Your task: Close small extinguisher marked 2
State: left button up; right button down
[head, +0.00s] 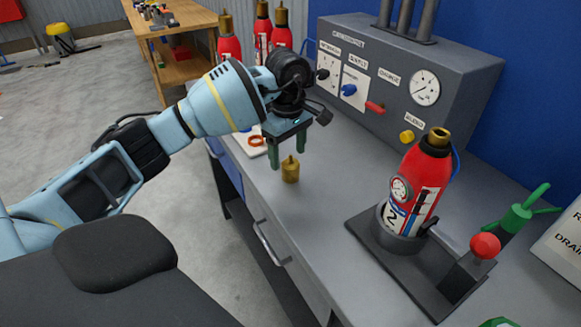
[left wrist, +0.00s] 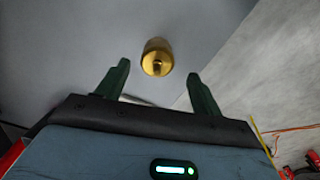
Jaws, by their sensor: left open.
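The small red extinguisher marked 2 (head: 419,187) stands in a round holder (head: 398,236) on a dark base plate on the grey bench. Its top shows a brass-coloured neck ring and no valve head. A brass valve piece (head: 290,170) stands upright on the bench to its left; it also shows in the left wrist view (left wrist: 157,58), just beyond the fingertips. My left gripper (head: 287,158) is open and empty, its green fingers (left wrist: 160,80) pointing down close to the brass piece, with no contact visible. My right gripper is not in view.
A grey console (head: 400,75) with gauge and knobs stands behind. Several red extinguishers (head: 262,35) stand at the back left. A red-knobbed lever (head: 485,246) and a green tool (head: 520,210) are right of the holder. Bench between brass piece and holder is clear.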

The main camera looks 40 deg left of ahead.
aim_at(291, 162)
pick_arm(q)
jog(key=f, duration=0.4)
jog(key=shift+w+d, duration=0.2)
jog(key=c, duration=1.2)
jog(key=shift+r, duration=0.15)
jog(key=shift+r, duration=0.55)
notch_tip(291, 162, up, 2)
jog(key=shift+r, duration=0.25)
jog(key=s+d, duration=0.2)
jog(key=s, duration=0.3)
jog(key=s+d, duration=0.2)
jog(key=s, duration=0.2)
jog(key=s+d+r+b, duration=0.1)
jog(key=s+d, duration=0.1)
jog(key=s, duration=0.3)
jog(key=shift+s+d, duration=0.2)
jog(key=shift+s, duration=0.15)
